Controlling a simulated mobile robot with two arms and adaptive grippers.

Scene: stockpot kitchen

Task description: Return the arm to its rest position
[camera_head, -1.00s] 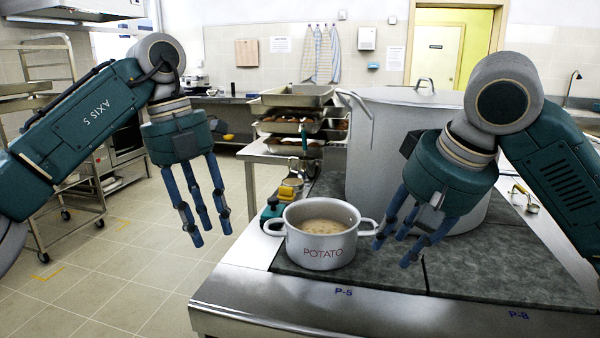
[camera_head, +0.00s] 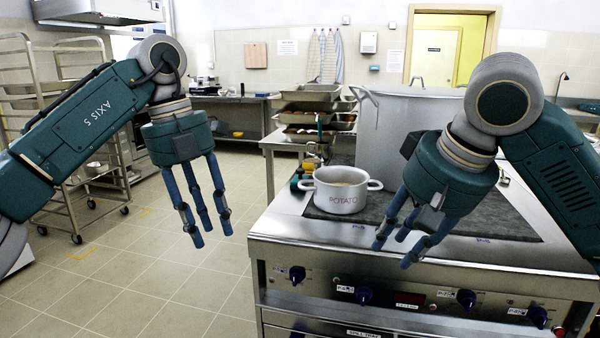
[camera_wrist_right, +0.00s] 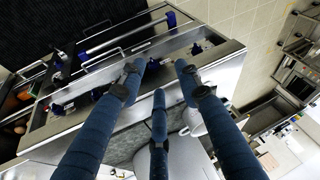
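My left gripper (camera_head: 203,208) hangs fingers down at the left, over the open floor. Its fingers are spread and hold nothing. My right gripper (camera_head: 398,240) hangs in front of the stove at the right, fingers spread apart and empty. In the right wrist view its blue fingers (camera_wrist_right: 158,92) reach up the picture with nothing between them. The white POTATO pot (camera_head: 342,198) stands upright on the stove top, left of my right gripper and apart from it. Pale brown food shows inside it.
The stove (camera_head: 300,238) has a knobbed front panel. A large stockpot (camera_head: 385,125) stands behind, partly hidden by my right arm. Stacked trays (camera_head: 305,118) stand on a table further back. A wheeled rack (camera_head: 75,190) is at the left. The tiled floor (camera_head: 170,270) between is clear.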

